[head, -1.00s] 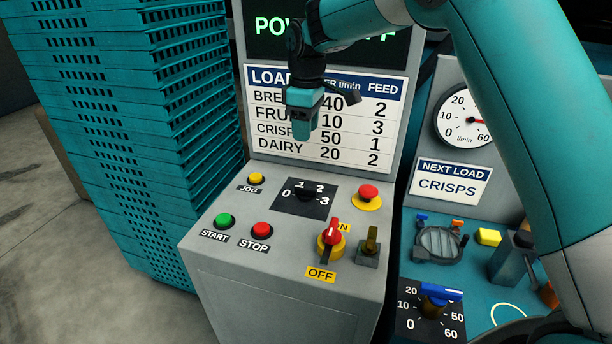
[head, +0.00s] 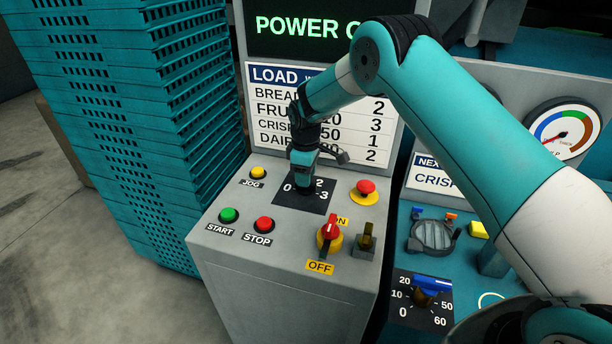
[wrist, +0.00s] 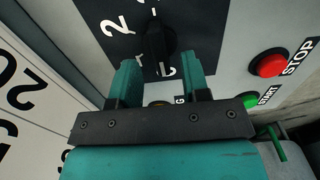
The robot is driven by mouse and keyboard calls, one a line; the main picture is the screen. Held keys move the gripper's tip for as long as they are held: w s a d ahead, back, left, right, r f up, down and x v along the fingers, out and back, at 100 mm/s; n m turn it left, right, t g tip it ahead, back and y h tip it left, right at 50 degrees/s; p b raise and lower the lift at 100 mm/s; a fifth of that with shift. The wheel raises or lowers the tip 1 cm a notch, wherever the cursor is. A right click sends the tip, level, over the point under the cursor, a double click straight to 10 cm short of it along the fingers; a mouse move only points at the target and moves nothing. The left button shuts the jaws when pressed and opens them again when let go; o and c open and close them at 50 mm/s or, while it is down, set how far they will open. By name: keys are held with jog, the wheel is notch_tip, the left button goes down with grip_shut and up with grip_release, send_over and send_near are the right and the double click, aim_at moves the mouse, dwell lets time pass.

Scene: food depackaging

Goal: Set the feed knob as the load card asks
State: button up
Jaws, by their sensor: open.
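The black feed knob (wrist: 157,45) sits on a dark plate (head: 318,203) with white numbers 0 to 3. My gripper (wrist: 160,66) is open, its teal fingers either side of the knob's near end. Contact cannot be told. In the head view my gripper (head: 303,188) points down over the plate and hides the knob. The knob's exact setting is unclear. The load card (head: 432,178) reads "CRISP", its right part hidden by my arm. The load chart (head: 270,124) shows 50 and 1 in the crisps row; the feed heading is covered.
A red emergency button (head: 366,187) and a red power switch (head: 329,232) stand right of the plate. Yellow jog (head: 257,173), green start (head: 229,215) and red stop (head: 264,224) buttons are left. A blue-handled knob (head: 430,290) is farther right. Teal crates (head: 130,130) stack at left.

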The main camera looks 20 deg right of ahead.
jog(key=shift+f, duration=1.3)
grip_shut()
jog(key=shift+f+m, duration=0.1)
jog(key=shift+m, duration=0.2)
jog(key=shift+f+m+b, duration=0.1)
jog(key=shift+m+b, duration=0.9)
jog(key=shift+b, duration=0.2)
jog(key=m+b, duration=0.1)
jog(key=m, duration=0.1)
jog(key=shift+m+b, duration=0.4)
jog(key=m+b, duration=0.2)
jog(key=m, duration=0.4)
jog(key=shift+r+b, duration=0.2)
jog(key=shift+b, duration=0.1)
jog(key=shift+m, duration=0.3)
